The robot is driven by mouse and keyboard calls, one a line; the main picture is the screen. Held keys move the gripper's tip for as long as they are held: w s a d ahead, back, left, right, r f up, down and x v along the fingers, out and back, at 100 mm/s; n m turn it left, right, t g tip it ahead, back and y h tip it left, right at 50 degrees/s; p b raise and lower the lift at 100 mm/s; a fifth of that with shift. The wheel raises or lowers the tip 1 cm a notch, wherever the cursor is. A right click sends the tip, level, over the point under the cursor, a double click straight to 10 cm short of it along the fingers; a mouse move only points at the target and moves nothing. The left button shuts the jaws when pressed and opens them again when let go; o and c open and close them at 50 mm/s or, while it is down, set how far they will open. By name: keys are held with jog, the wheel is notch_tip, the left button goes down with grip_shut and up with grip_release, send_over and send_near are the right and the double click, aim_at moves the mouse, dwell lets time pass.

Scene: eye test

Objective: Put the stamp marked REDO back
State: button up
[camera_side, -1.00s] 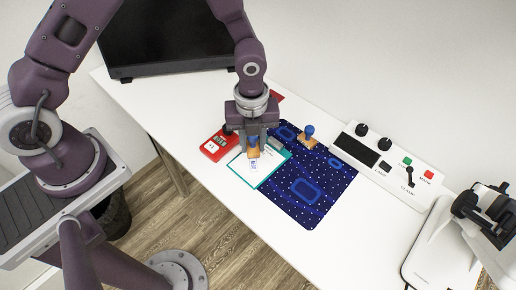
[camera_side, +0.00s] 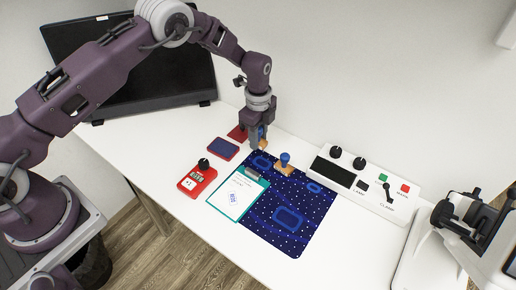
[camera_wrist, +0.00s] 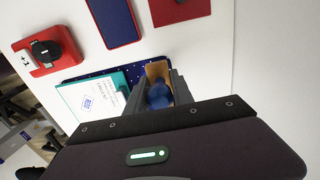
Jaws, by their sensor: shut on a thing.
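My gripper (camera_side: 259,144) is shut on a stamp with a blue handle and a wooden base (camera_side: 264,144). In the wrist view the blue knob of this held stamp (camera_wrist: 158,96) sits between the fingers. It hangs near the far left corner of the dark blue dotted mat (camera_side: 318,228), close to an empty blue outline (camera_side: 262,163). A second stamp (camera_side: 285,159), also blue and wooden, stands upright on the mat to the right. No marking is readable on either stamp. A teal clipboard (camera_side: 216,202) holds paper with a blue print (camera_side: 234,199).
A red-framed ink pad (camera_side: 223,149) and a red flat piece (camera_side: 237,132) lie behind. A red counter with a black knob (camera_side: 197,179) is left of the clipboard. A control panel (camera_side: 365,185) stands right of the mat. The mat's front part is clear.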

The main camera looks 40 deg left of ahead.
aim_at(258, 155)
notch_tip(258, 155, down, 4)
jog(key=shift+f, duration=0.1)
jog(key=o, duration=1)
jog(key=shift+f, duration=0.1)
jog(key=shift+o, duration=0.2)
notch_tip(258, 155, up, 12)
jog(key=shift+r, duration=0.15)
jog(key=shift+r, duration=0.1)
